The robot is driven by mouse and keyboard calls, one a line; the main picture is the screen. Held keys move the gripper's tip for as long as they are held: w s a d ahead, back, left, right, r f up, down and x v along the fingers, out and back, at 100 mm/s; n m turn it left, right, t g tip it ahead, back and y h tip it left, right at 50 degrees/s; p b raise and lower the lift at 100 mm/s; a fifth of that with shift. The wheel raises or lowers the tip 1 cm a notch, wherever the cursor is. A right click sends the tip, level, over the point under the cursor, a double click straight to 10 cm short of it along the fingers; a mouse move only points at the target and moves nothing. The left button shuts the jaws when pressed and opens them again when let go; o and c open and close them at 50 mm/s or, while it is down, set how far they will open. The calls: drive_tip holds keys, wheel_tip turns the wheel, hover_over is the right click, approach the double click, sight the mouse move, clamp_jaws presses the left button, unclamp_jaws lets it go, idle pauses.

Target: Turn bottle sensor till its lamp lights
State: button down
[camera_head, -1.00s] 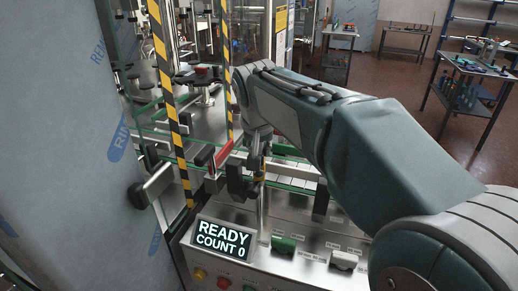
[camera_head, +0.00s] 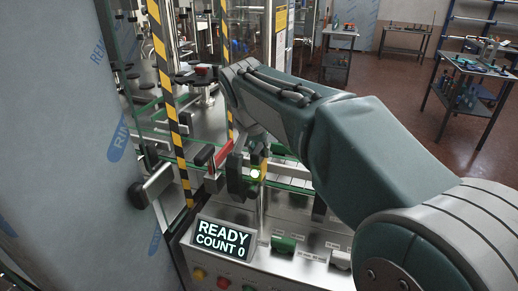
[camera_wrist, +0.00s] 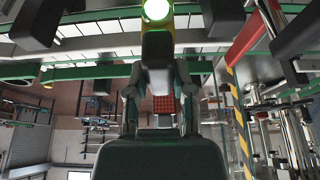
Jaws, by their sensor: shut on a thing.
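The bottle sensor shows as a small yellow body with a bright, lit lamp (camera_head: 255,174) beside the conveyor rail in the head view. In the wrist view its lit lamp (camera_wrist: 157,9) glows greenish white at the top edge, with a dark block just below it. My gripper (camera_wrist: 158,85) points at the sensor from below in the wrist view and is shut on it. The fingers' exact contact is partly hidden. In the head view my gripper (camera_head: 259,150) comes down to the sensor from above, largely covered by my arm.
A display (camera_head: 222,238) reads READY COUNT 0. A red bar (camera_head: 222,155) and a striped post (camera_head: 168,100) stand close left.

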drive_tip(key=shift+f, duration=0.1)
drive_tip(key=shift+c, duration=2.4)
unclamp_jaws()
drive_tip(key=shift+a, duration=0.15)
drive_tip(key=v, duration=1.2)
